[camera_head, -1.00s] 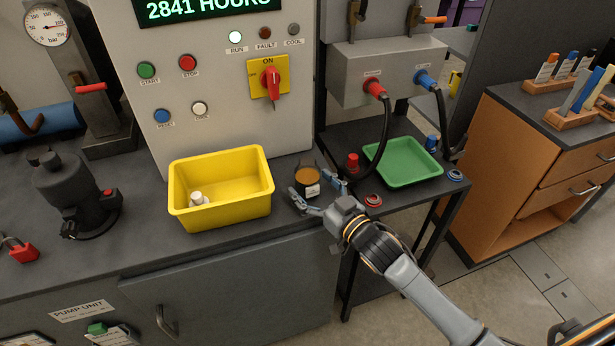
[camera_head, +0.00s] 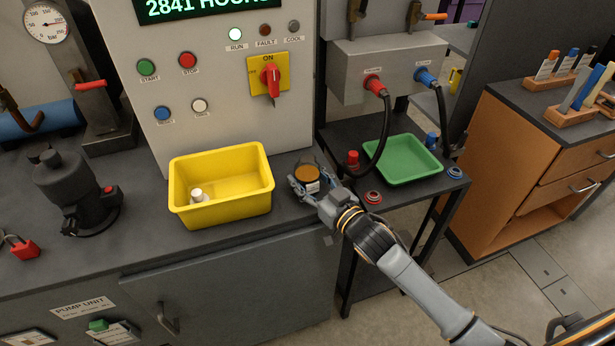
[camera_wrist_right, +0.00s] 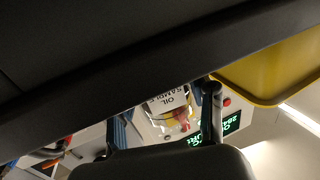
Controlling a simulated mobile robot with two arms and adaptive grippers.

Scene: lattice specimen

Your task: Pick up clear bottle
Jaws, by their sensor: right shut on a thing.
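The clear bottle (camera_head: 307,177) stands on the dark counter, with amber contents seen from above and a white label. In the right wrist view the clear bottle (camera_wrist_right: 172,112) shows its label, reading "OIL SAMPLE", between the fingers. My right gripper (camera_head: 308,181) reaches in from the lower right and is shut on the bottle, one finger on each side. Its fingers also show in the right wrist view (camera_wrist_right: 165,117). The bottle looks upright and still at counter level. My left gripper is not in view.
A yellow bin (camera_head: 221,212) holding a small white item stands just left of the bottle. A green tray (camera_head: 403,177) and a red-capped part (camera_head: 352,160) are to the right. The control panel (camera_head: 285,130) rises behind. The counter's front edge is close.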

